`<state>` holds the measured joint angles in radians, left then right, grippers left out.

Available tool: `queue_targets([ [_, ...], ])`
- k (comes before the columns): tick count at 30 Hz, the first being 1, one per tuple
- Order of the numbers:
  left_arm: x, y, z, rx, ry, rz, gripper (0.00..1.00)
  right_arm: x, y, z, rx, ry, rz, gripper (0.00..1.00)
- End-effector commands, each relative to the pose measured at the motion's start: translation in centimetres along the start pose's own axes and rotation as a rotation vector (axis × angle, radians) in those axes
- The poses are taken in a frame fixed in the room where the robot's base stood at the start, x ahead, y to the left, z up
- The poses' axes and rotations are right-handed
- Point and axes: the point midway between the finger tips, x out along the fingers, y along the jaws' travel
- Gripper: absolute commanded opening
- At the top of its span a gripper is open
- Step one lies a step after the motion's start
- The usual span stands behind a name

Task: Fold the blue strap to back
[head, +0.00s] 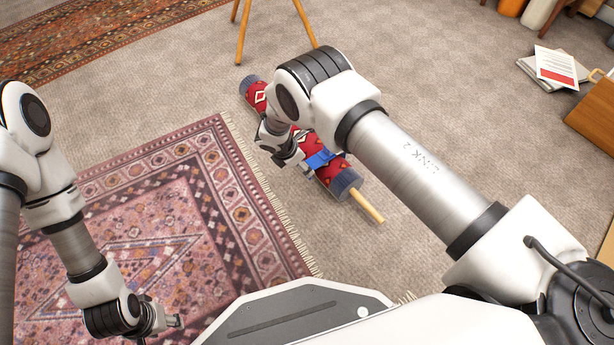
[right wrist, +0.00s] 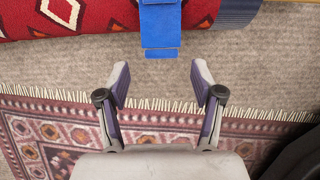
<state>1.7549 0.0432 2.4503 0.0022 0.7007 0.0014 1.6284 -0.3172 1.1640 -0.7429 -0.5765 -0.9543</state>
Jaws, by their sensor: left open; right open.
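The blue strap (head: 320,159) lies across a rolled red patterned rug (head: 258,96) on the carpet. In the right wrist view the strap (right wrist: 160,22) hangs down the near side of the roll, and its narrow tab end shows at the bottom. My right gripper (right wrist: 160,84) is open and empty, with its fingertips just short of the strap end, one to each side. In the head view my right arm hides part of the roll and strap. My left gripper (head: 176,322) is low at the left over the flat rug, open and empty, apart from the roll.
A wooden pole (head: 367,206) sticks out of the roll's near end. A flat fringed rug (head: 215,255) lies left of the roll. Wooden legs (head: 243,30) stand beyond it. Papers (head: 556,68) and a wooden box (head: 594,112) are at the right.

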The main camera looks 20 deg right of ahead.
Motion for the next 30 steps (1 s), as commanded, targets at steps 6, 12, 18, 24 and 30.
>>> queue_targets([
  [6,3.1,-0.1,-0.1,-0.006,0.003,-0.001,0.50,5.0,-0.2,-0.3,0.005,0.003,-0.003,0.67],
  [12,3.5,-0.1,-0.1,-0.008,0.004,-0.001,0.50,6.2,-0.1,-0.1,0.004,0.002,-0.001,0.67],
  [18,3.4,-0.1,-0.2,-0.008,0.005,-0.001,0.50,6.1,-0.1,-0.1,0.004,0.003,-0.001,0.53],
  [24,3.4,-0.1,-0.1,-0.008,0.004,-0.001,0.50,6.1,-0.1,-0.1,0.005,0.003,-0.001,0.00],
  [30,3.2,-0.1,-0.1,-0.008,0.004,-0.001,0.50,5.9,-0.1,0.1,0.005,0.010,-0.002,0.00],
])
